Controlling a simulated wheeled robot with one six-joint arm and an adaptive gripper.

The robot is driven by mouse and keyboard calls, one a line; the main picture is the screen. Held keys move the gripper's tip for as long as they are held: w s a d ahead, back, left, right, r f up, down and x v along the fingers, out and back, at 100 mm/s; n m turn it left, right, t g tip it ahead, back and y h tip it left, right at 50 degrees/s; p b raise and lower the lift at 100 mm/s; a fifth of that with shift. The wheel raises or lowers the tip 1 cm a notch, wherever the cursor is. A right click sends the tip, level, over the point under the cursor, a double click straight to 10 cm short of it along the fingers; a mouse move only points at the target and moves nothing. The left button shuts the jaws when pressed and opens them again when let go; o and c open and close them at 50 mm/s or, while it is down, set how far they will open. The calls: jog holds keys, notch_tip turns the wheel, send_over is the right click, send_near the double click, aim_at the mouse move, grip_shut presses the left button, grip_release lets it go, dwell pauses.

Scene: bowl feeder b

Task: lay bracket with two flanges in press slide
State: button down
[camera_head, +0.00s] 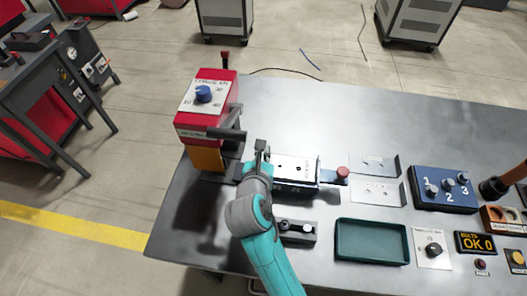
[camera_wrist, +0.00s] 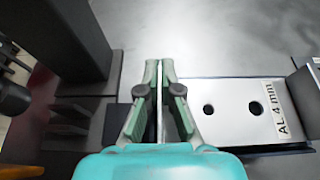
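My gripper (camera_head: 262,150) is at the left end of a silvery bracket (camera_head: 293,166) with two holes. In the wrist view the fingers (camera_wrist: 159,80) are closed on a thin upright edge, which looks like the bracket's left flange. The bracket's flat web (camera_wrist: 232,108) extends right from the fingers, with a label reading "AL 4 mm". Its other flange (camera_head: 318,169) stands up at the right end. The bracket is in or just above the press slide (camera_head: 295,187); I cannot tell whether it touches the bottom.
The red press (camera_head: 208,100) with a blue knob stands just left of my gripper. A red knob (camera_head: 343,172) is right of the slide. Two more brackets (camera_head: 375,192) lie further right. A green tray (camera_head: 371,260) and blue switch box (camera_head: 420,201) are nearby. The table's back is clear.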

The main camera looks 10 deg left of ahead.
jog(key=shift+f, duration=0.55)
jog(key=c, duration=1.3)
grip_release()
jog(key=shift+f, duration=0.15)
jog(key=shift+r, duration=0.25)
jog(key=v, duration=0.8)
jog(key=r+v, duration=0.1)
jog(key=v, duration=0.3)
